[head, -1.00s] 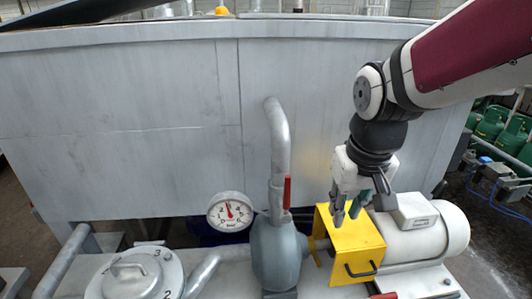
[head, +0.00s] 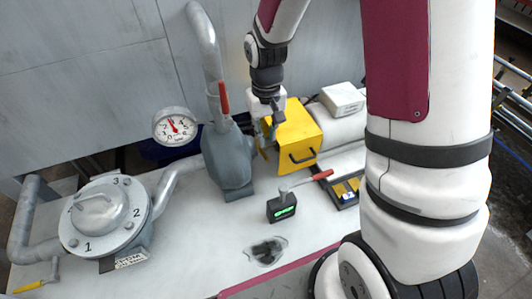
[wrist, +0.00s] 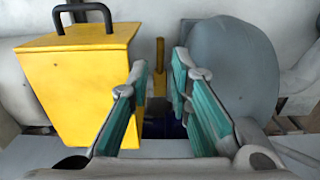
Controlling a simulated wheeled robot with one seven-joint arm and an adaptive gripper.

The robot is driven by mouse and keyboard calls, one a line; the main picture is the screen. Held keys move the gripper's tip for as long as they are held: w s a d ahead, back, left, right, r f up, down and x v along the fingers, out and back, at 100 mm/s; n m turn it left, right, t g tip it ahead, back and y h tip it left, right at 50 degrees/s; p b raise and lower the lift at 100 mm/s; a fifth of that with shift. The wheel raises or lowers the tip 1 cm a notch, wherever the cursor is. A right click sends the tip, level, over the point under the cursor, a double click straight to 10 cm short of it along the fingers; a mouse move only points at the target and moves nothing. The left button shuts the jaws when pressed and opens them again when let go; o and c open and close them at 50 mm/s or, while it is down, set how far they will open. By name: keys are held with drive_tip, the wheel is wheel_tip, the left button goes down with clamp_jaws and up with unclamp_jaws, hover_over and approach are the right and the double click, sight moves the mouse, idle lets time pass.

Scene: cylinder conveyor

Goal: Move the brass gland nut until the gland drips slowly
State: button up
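A small brass-coloured piece, seemingly the gland nut (wrist: 160,82), shows in the wrist view with a narrow upright bar. It sits in the gap between the grey pump casing (wrist: 232,65) and the yellow guard (wrist: 75,80). My gripper (wrist: 158,68) is open, its green-padded fingers on either side of the brass piece, with gaps visible. In the head view my gripper (head: 270,133) points down between the pump and the guard (head: 291,138); a bit of brass (head: 263,153) shows below it. No drip can be made out.
A dial gauge (head: 175,126) and a red lever (head: 223,97) stand by the pump. A numbered round lid (head: 104,217), a red-handled device with a green display (head: 281,208) and a dark wet-looking patch (head: 266,251) are on the pale base. The motor is right of the guard.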

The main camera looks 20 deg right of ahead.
sight(266, 157)
wheel_tip(266, 157, down, 9)
drive_tip(key=shift+f+p, duration=0.1)
drive_tip(key=shift+p, duration=0.3)
clamp_jaws()
